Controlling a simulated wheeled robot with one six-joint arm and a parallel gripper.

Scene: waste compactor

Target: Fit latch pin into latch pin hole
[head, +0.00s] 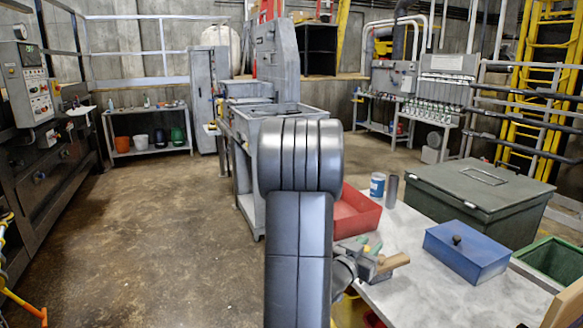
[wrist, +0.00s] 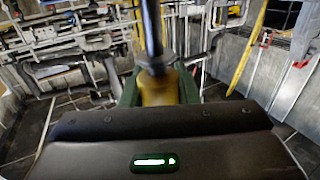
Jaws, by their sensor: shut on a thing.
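In the wrist view my gripper (wrist: 158,92) is shut on a pin-like piece, which I take to be the latch pin (wrist: 153,35). It has a dark narrow shaft, a dark collar and a thicker yellow-brown part (wrist: 158,90) between the green fingers. The shaft runs up out of the top of the view, so its far end is hidden. I cannot pick out the latch pin hole in either view.
A dark machine with a control box (head: 28,85) stands at the left. Open concrete floor (head: 160,235) lies left of centre. Blurred metal rails (wrist: 65,45) fill the wrist view's background.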

